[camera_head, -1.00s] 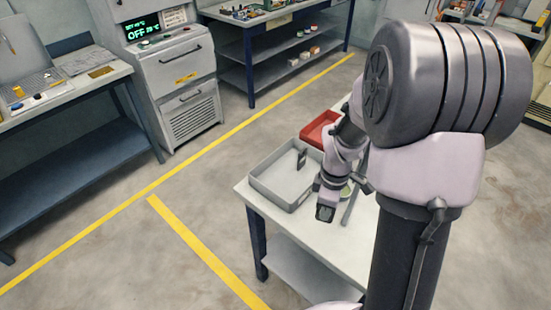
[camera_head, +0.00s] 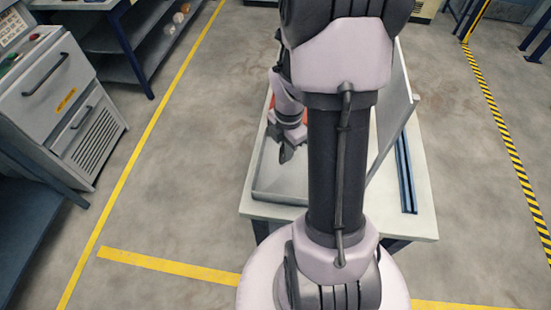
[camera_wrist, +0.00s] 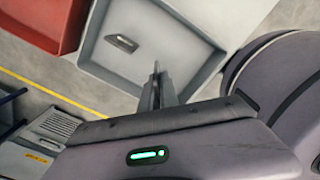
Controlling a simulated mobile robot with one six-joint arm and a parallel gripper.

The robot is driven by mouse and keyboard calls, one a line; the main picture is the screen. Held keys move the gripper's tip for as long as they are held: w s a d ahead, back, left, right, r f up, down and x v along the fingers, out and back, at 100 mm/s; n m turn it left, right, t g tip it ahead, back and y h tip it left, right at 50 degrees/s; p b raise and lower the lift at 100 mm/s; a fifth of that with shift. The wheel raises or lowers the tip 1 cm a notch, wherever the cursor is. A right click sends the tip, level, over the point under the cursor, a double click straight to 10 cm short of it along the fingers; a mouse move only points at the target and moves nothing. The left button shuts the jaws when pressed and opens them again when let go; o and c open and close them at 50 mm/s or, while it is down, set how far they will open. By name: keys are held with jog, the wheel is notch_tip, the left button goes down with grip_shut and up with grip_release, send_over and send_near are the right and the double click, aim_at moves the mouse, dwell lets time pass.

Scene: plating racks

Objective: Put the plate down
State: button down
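A small grey plate-like piece (camera_wrist: 121,43) with a dark edge lies in the grey tray (camera_wrist: 92,62) in the wrist view. I cannot tell if it is the task's plate. In the head view the tray (camera_head: 258,187) is on the white table, and the piece is not clearly seen there. My gripper (camera_wrist: 156,72) is above the tray's near side, apart from the piece. Its fingers look close together, with nothing clearly seen between them. In the head view my gripper (camera_head: 287,153) is over the tray, partly hidden by my arm.
A red bin (camera_wrist: 40,22) stands beside the tray. A tall grey panel (camera_head: 397,125) stands right of my arm, next to a dark blue rail (camera_head: 406,175) on the white table (camera_head: 425,215). A grey cabinet (camera_head: 60,100) is at left. The floor between is clear.

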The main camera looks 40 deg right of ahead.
jog(key=f, duration=0.2)
jog(key=f+b, duration=0.1)
jog(key=f, duration=0.2)
jog(key=f+b, duration=0.1)
jog(key=f, duration=0.2)
jog(key=shift+s+a+f, duration=0.1)
jog(key=shift+s, duration=0.25)
jog(key=c, duration=2.1)
grip_release()
jog(key=shift+f, duration=0.1)
jog(key=o, duration=0.5)
